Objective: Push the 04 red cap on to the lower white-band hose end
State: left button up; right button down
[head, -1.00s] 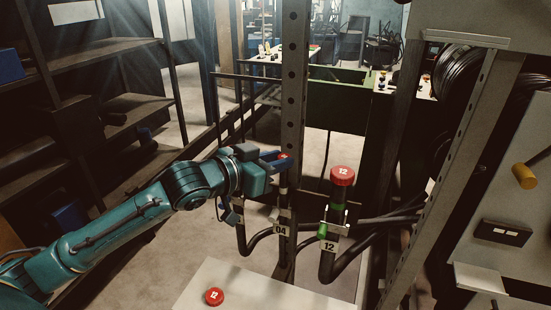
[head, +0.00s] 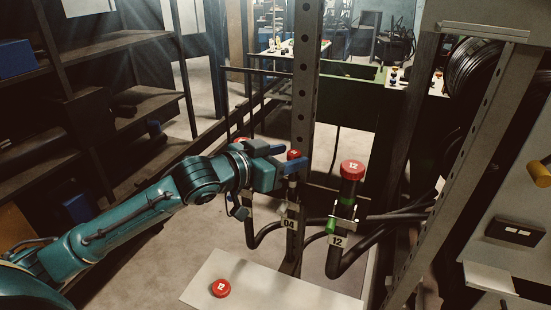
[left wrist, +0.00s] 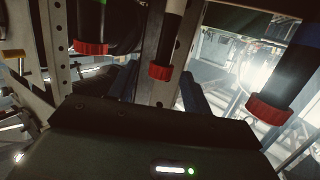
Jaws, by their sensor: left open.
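The 04 red cap (head: 293,155) sits on top of the thin upright hose above the 04 tag (head: 289,223). My left gripper (head: 297,156) is open, with its blue fingers on either side of this cap. In the left wrist view the cap (left wrist: 160,71) shows on the end of the white-band hose (left wrist: 174,8), between the two spread fingers (left wrist: 158,88) and apart from them. I cannot tell whether the cap is fully seated. My right gripper is out of view.
To the right stands the thicker 12 hose with its red cap (head: 352,170). A loose red 12 cap (head: 221,288) lies on the white table (head: 270,294). A perforated post (head: 306,80) rises just behind the 04 hose. Another red cap (left wrist: 270,108) is on a blue-band hose.

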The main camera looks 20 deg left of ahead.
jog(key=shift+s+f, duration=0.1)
pick_arm(q)
jog(key=v, duration=0.1)
jog(key=b+v, duration=0.1)
jog(key=v, duration=0.1)
jog(key=shift+f, duration=0.2)
jog(key=b, duration=0.3)
send_near(289, 158)
jog(key=f+v, duration=0.1)
jog(key=v, duration=0.2)
jog(key=shift+s+a+r, duration=0.3)
jog(key=shift+s+r, duration=0.25)
jog(key=shift+r, duration=0.25)
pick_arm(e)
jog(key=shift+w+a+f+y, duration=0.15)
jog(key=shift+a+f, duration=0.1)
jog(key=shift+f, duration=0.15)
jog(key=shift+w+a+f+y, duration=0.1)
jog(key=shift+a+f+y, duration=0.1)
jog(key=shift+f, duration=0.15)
